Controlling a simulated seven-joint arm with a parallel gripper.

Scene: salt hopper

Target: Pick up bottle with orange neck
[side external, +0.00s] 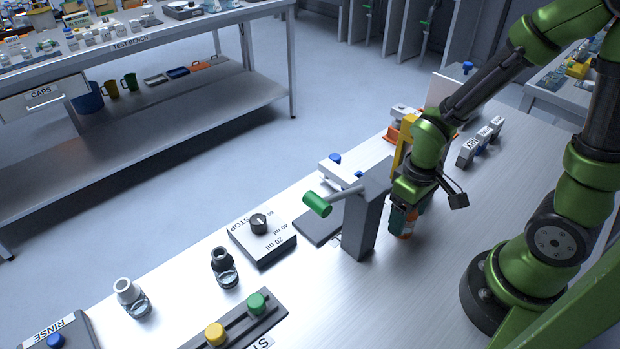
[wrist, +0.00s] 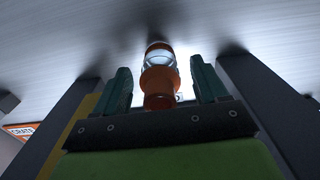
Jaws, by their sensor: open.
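The bottle with the orange neck (wrist: 159,78) stands in the middle of the wrist view, between the two dark green fingers of my gripper (wrist: 162,84). There is a visible gap on each side of it, so the jaws are open around it and not closed on it. In the side external view my gripper (side external: 404,217) points down at the bench, just right of a grey post. Only a bit of orange shows at its fingertips there; the rest of the bottle is hidden.
The grey post (side external: 366,215) with a green-ended lever (side external: 317,204) stands close left of my gripper. A dial box (side external: 262,236), a black-necked bottle (side external: 222,266), a white-necked bottle (side external: 131,297) and a button panel (side external: 236,320) lie farther left. The bench to the front right is clear.

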